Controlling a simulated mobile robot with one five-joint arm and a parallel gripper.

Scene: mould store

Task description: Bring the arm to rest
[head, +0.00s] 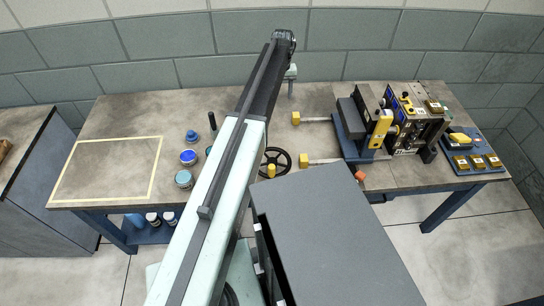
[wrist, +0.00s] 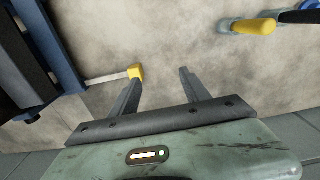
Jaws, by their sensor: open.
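My arm (head: 232,150) reaches up and away over the middle of the workbench (head: 120,120) in the head view. My gripper (wrist: 160,75) shows in the wrist view with its two dark fingers spread apart and nothing between them. Its fingers are hard to make out in the head view. In the wrist view the left fingertip appears close to the yellow end of a rod (wrist: 135,71); I cannot tell whether they touch.
A black handwheel (head: 288,160) lies beside my arm. A blue-based fixture (head: 350,135) and mould blocks (head: 410,115) stand at right, with a blue tray (head: 478,162) beyond. Several jars, including one blue-topped jar (head: 188,158), stand left. A taped rectangle (head: 157,165) is empty.

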